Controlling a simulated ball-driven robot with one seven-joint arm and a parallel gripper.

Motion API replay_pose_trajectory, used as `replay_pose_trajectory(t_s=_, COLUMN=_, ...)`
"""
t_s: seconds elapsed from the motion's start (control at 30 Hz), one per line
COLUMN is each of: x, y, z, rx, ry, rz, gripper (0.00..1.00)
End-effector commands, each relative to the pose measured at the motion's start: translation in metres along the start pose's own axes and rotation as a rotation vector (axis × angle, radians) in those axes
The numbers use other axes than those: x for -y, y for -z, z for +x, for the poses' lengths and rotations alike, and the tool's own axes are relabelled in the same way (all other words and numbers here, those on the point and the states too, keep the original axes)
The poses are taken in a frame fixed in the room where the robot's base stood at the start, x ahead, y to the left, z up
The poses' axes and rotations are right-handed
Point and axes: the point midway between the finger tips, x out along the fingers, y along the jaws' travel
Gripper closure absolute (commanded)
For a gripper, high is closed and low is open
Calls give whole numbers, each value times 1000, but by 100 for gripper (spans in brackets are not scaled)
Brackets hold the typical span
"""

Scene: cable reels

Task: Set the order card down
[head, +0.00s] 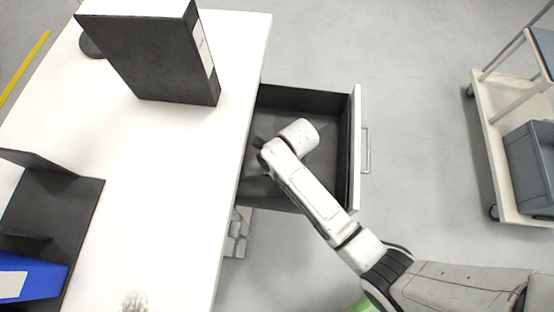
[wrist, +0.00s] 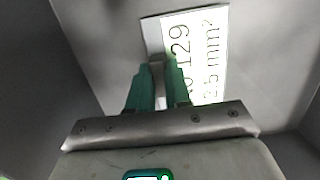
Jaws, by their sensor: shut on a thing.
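The order card (wrist: 208,45) is white with dark print, "129" and "2.5 mm²" partly readable, in the wrist view. A grey strip runs along its left edge. My gripper (wrist: 157,68) is shut on that grey edge with its green fingers, which cover part of the card. Grey drawer surfaces lie behind and around the card; I cannot tell whether it touches the floor. In the head view my arm reaches into the open drawer (head: 355,125), and the wrist hides the card and fingertips.
The drawer pulls out from a white desk (head: 120,165). On the desk stand a black binder (head: 150,55), a dark rack (head: 75,210) and a blue binder (head: 40,275). A trolley (head: 500,150) with a grey crate (head: 530,165) stands at the right. Floor between is clear.

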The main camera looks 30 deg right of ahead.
Motion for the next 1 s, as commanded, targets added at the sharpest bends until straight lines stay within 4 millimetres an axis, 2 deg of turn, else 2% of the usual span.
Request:
replay_pose_trajectory(t_s=0.33, x=32, y=-22, z=4, rx=1, ry=0, rz=3, gripper=100)
replay_pose_trajectory(t_s=0.43, x=30, y=-19, z=14, rx=-2, ry=-2, rz=0, gripper=100)
replay_pose_trajectory(t_s=0.87, x=30, y=-18, z=18, rx=-1, ry=-1, rz=1, gripper=100)
replay_pose_trajectory(t_s=0.9, x=30, y=-19, z=18, rx=-1, ry=-1, rz=1, gripper=78)
replay_pose_trajectory(t_s=1.0, x=30, y=-19, z=18, rx=-1, ry=-1, rz=1, gripper=68)
